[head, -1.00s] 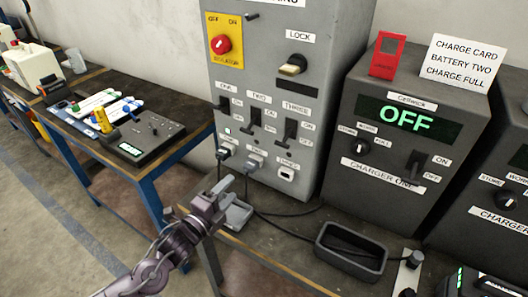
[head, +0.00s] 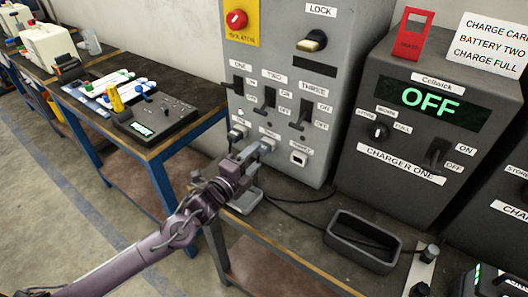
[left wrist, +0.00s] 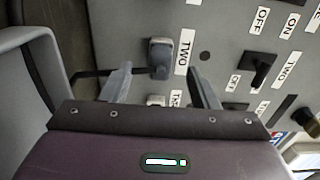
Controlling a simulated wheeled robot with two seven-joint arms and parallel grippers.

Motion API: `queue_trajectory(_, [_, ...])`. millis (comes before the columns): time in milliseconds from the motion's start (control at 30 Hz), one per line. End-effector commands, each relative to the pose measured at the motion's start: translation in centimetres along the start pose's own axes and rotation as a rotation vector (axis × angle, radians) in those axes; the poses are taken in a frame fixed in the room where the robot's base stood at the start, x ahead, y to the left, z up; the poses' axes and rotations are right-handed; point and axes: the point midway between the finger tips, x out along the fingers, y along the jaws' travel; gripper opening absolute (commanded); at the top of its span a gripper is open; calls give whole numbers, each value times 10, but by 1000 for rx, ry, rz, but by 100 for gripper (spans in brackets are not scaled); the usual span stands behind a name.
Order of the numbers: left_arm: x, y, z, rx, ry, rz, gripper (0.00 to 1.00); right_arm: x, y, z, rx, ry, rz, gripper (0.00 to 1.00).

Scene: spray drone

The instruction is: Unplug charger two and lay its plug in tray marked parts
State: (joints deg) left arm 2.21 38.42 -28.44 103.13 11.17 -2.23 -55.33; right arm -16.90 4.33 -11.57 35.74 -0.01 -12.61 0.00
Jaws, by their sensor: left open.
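In the left wrist view the plug at the label TWO (left wrist: 160,58) sits in the grey panel, with a dark cable running left from it. My left gripper (left wrist: 160,85) is open, its fingers on either side of the line to that plug, with no visible grip on it. In the head view my left gripper (head: 254,152) is in front of the panel's socket row and hides most of plug two. A dark open tray (head: 364,241) stands on the bench to the right; no parts marking is readable on it. My right gripper is not in view.
The grey panel (head: 290,60) carries lever switches above the sockets. Plug one (head: 237,133) and socket three (head: 299,158) flank the gripper. Charger one (head: 415,130) reads OFF. Dark cables cross the bench behind the tray. A light grey shallow holder (head: 247,200) is below the gripper.

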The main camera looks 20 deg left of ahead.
Motion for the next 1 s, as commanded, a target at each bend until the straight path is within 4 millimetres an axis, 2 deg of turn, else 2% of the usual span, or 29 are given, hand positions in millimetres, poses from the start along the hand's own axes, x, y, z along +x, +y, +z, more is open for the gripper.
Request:
queue_trajectory(100, [15,1,0,0,-1,-3,55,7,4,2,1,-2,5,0])
queue_trajectory(300, [28,0,0,0,0,0,55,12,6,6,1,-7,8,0])
queue_trajectory(1000, [31,-1,0,0,0,1,55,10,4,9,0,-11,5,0])
